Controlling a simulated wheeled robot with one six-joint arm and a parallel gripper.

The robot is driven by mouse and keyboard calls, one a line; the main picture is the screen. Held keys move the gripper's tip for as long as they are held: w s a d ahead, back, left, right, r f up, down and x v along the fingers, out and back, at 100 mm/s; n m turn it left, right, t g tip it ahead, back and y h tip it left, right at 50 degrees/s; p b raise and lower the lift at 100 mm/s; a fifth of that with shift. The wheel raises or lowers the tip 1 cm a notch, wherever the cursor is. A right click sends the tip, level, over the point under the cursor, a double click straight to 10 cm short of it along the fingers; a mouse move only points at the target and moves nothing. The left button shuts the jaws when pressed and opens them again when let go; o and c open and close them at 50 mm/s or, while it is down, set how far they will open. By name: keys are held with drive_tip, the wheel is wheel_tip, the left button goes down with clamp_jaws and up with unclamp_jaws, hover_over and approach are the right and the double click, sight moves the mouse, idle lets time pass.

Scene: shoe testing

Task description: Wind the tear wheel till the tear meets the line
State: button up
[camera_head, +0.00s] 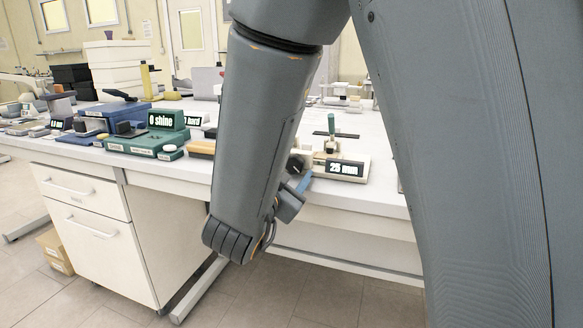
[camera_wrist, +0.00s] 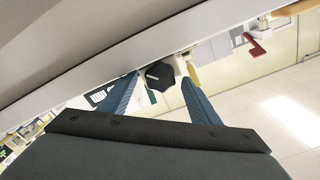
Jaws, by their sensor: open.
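The tear tester (camera_head: 352,160), a cream device with a "25 mm" display, stands near the front edge of the table. Its dark wheel (camera_head: 296,163) is on its left side, partly behind my arm. In the wrist view the wheel (camera_wrist: 160,75) is a black faceted knob between the tips of my two blue fingers. My gripper (camera_wrist: 160,79) is open around it, with gaps visible on both sides. In the head view only a bit of my gripper (camera_head: 304,182) shows past the arm. I cannot make out the tear or the line.
A green tester (camera_head: 146,141) reading "0 shine" and a blue box (camera_head: 112,112) stand to the left on the white table (camera_head: 385,180). Drawers (camera_head: 90,228) are below. A red part (camera_wrist: 256,45) shows at the upper right in the wrist view. The floor in front is clear.

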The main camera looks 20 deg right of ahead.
drive_tip(key=v, duration=0.7)
drive_tip(key=shift+s, duration=0.2)
drive_tip(key=shift+a+p, duration=0.15)
drive_tip(key=shift+p, duration=0.15)
